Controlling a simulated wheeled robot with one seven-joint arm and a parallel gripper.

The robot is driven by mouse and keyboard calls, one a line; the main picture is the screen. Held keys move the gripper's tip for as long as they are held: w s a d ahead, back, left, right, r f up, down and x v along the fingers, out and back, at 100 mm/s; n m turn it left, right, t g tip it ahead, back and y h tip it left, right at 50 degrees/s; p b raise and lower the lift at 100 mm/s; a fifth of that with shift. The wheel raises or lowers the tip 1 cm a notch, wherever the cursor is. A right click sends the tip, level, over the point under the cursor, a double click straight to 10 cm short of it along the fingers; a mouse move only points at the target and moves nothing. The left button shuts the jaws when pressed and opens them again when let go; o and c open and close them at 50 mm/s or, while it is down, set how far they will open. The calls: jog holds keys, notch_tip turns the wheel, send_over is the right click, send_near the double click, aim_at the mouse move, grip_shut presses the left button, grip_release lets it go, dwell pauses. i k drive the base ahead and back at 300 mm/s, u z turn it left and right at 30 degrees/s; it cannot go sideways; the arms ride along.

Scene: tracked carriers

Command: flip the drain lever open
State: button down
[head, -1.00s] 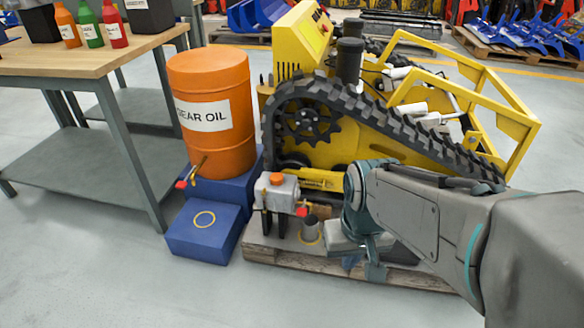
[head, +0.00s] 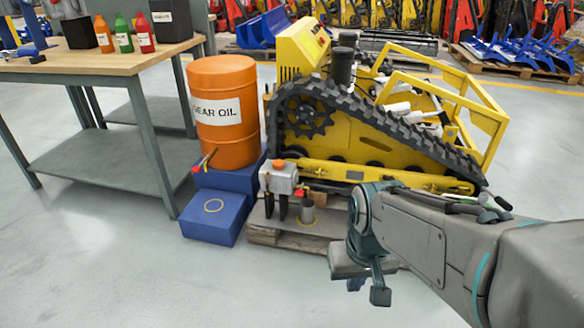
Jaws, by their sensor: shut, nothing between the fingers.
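A grey tank (head: 281,179) with an orange cap stands on dark legs at the pallet's left front. A small red lever (head: 301,190) shows at its lower right side, partly against the yellow machine. A grey cup (head: 307,210) stands below it on the pallet. The orange drum (head: 228,135) also has a brass tap (head: 207,160) with a red part. Which of the two is the drain lever is not marked. My gripper (head: 370,288) is shut and empty, pointing down in front of the pallet, right of the tank and apart from it.
A blue block (head: 215,222) with a yellow ring sits left of the pallet. A workbench (head: 100,60) with bottles stands at left. The front floor is clear.

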aim_at(301, 192)
jog(key=u, duration=0.2)
jog(key=i, duration=1.15)
jog(key=z, duration=0.2)
